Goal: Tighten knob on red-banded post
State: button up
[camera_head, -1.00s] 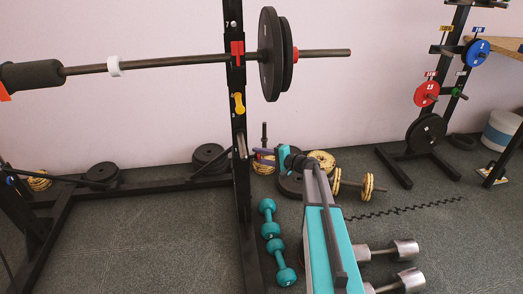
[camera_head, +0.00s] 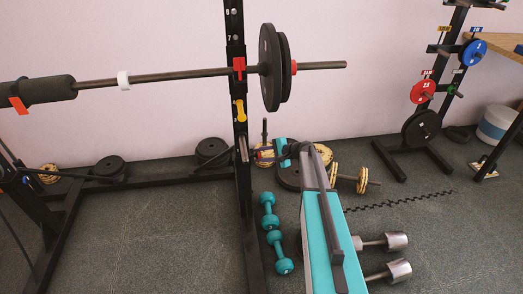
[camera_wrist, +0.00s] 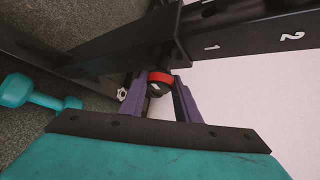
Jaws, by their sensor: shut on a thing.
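In the wrist view, a dark round knob (camera_wrist: 156,89) sits between the two purple fingers of my gripper (camera_wrist: 160,86). A red band (camera_wrist: 160,76) shows right behind the knob, against the black post (camera_wrist: 145,45). The fingers are closed around the knob's sides. In the head view, my gripper (camera_head: 262,155) is low beside the black rack upright (camera_head: 243,180), with a bit of red at its tip. The knob itself is too small to make out there.
A loaded barbell (camera_head: 170,76) rests on the rack above. Teal dumbbells (camera_head: 270,218) lie beside the upright, and one shows in the wrist view (camera_wrist: 35,92). Chrome dumbbells (camera_head: 385,242) lie right of my arm. A plate tree (camera_head: 433,95) stands at the back right.

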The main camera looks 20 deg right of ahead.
jog(key=shift+a+m+g+p, duration=0.15)
jog(key=shift+m+g+p, duration=0.65)
jog(key=shift+p, duration=1.45)
jog(key=shift+a+m+g+p, duration=0.1)
jog(key=shift+m+g+p, duration=0.2)
jog(key=shift+g+p, duration=1.45)
jog(key=shift+s+f+p, duration=0.1)
jog(key=shift+f+p, duration=0.1)
jog(key=shift+p, duration=0.8)
jog(key=shift+m, duration=0.3)
jog(key=shift+s+f+g+b, duration=0.15)
jog(key=shift+g+b, duration=0.2)
jog(key=shift+g, duration=0.2)
jog(key=shift+f+m+g+y+b, duration=0.15)
jog(key=shift+m+g+y+b, duration=0.25)
jog(key=shift+b, duration=1.65)
jog(key=g+b, duration=0.1)
jog(key=b, duration=0.4)
jog(key=shift+f+m+b, duration=0.1)
jog(key=shift+m+b, duration=0.2)
jog(key=shift+m, duration=0.1)
jog(key=g+b, duration=0.1)
jog(key=b, duration=1)
jog(key=shift+m+b, duration=0.3)
jog(key=shift+b, duration=0.1)
jog(key=b, duration=0.4)
jog(key=shift+g, duration=0.4)
jog(key=shift+s+r, duration=0.1)
jog(key=shift+r, duration=0.15)
